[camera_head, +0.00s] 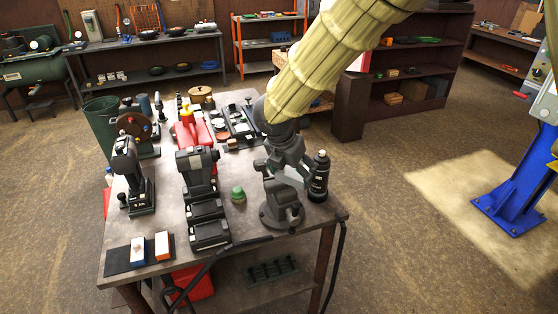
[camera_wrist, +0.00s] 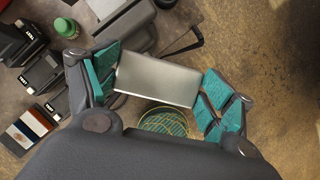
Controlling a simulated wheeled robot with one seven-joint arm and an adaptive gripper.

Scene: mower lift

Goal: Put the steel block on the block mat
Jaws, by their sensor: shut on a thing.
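The steel block (camera_wrist: 157,80) is a plain silver-grey rectangular block between the teal finger pads of my gripper (camera_wrist: 160,88) in the wrist view. My gripper is shut on it, one pad at each end. In the head view my gripper (camera_head: 288,172) is over the right part of the workbench, just above the grey vise (camera_head: 280,208). A flat dark mat (camera_head: 117,261), which looks like the block mat, lies at the bench's front left corner. A blue-and-white block (camera_head: 138,251) and an orange-and-white block (camera_head: 162,246) are at its right side.
Black chargers (camera_head: 209,233) and a green knob-like piece (camera_head: 238,194) stand between vise and mat. A dark bottle (camera_head: 319,177) stands right of the vise. A black cable (camera_head: 205,269) crosses the front edge. A cordless tool (camera_head: 133,175) stands behind the mat.

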